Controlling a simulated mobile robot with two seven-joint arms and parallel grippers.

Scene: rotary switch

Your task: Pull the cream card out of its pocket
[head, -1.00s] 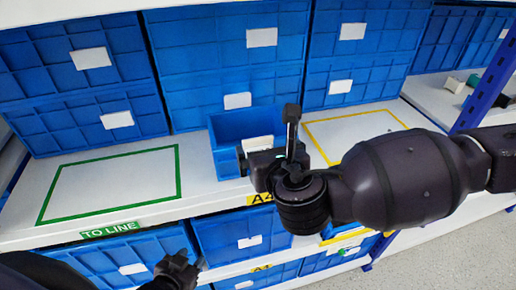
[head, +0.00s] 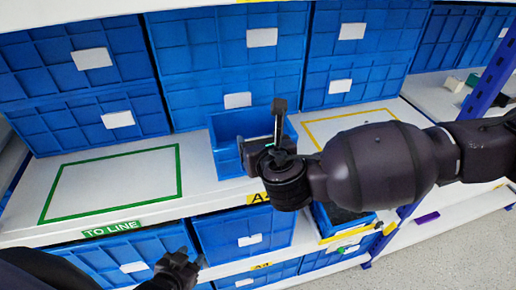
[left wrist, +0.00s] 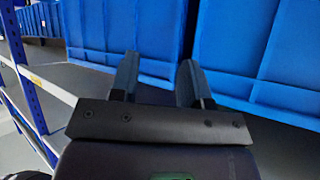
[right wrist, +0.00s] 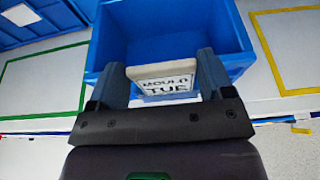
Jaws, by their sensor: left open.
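The cream card (right wrist: 163,85) shows in the right wrist view, with dark lettering reading "MOULD TUE". It stands at the front wall of the blue bin (right wrist: 240,50), which also shows in the head view (head: 226,160). My right gripper (right wrist: 163,80) has one finger at each side edge of the card. Whether the fingers press on it is unclear. The pocket is hidden or cannot be made out. In the head view my right gripper (head: 247,155) covers the bin's front, and the card is hidden there. My left gripper (left wrist: 158,80) is open and empty, low at the front (head: 185,262).
Large blue crates (head: 232,55) stand behind the bin. Green (head: 115,185) and yellow (head: 350,125) outlined areas on the shelf are empty. More blue bins (head: 240,235) sit below the shelf. A blue upright (head: 487,85) stands at the right.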

